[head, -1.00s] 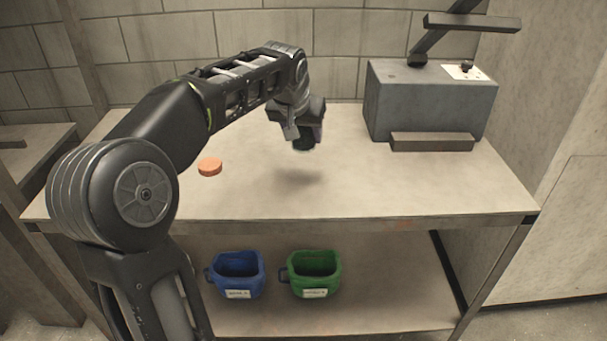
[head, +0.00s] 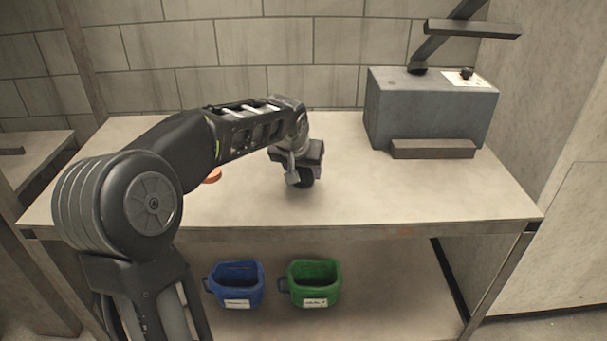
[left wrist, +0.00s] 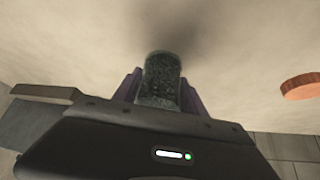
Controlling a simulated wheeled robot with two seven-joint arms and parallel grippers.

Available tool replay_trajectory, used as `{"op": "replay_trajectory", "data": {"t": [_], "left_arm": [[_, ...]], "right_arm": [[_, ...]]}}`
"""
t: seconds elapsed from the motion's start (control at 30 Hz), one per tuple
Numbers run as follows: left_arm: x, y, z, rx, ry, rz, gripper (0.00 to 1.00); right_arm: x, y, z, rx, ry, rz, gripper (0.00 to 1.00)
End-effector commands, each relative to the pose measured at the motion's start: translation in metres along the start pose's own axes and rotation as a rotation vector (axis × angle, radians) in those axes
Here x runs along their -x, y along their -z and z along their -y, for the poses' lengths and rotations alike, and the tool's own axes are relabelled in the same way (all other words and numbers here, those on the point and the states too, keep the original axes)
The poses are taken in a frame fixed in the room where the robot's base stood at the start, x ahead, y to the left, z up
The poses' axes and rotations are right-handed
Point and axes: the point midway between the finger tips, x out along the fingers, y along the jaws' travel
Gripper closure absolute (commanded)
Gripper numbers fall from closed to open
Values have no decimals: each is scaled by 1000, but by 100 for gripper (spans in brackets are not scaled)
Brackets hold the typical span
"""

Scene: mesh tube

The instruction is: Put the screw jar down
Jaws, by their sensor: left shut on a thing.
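My left gripper (head: 304,178) is over the middle of the workbench top (head: 400,195), pointing down. It is shut on the screw jar, a dark, greyish-green speckled cylinder. In the left wrist view the jar (left wrist: 161,80) sits between the two purplish fingers, with a soft shadow on the bench beyond its end. In the head view only a dark part of the jar shows below the gripper, close to the bench surface. I cannot tell whether it touches the bench. My right gripper is not in view.
An orange disc (head: 212,176) lies on the bench, partly behind my left arm; it also shows in the left wrist view (left wrist: 301,87). A grey box machine (head: 430,110) stands at the back right. Blue (head: 236,287) and green (head: 314,284) bins sit on the lower shelf. The bench's right front is clear.

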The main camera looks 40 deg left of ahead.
Motion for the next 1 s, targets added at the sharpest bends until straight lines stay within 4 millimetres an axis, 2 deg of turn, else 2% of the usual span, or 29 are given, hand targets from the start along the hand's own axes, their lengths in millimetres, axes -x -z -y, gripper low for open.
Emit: {"op": "replay_trajectory", "data": {"t": [0.1,0.5,0.53,0.77,1.0], "left_arm": [[-8,-5,0,0,0,0,100],[-11,-7,0,0,-1,-1,100],[-10,-7,0,0,-1,0,48],[-10,-7,0,0,-1,1,29],[-10,-7,0,0,-1,0,28]], "right_arm": [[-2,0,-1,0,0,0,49],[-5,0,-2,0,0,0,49],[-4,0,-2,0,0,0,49],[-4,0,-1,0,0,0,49],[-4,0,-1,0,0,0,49]]}}
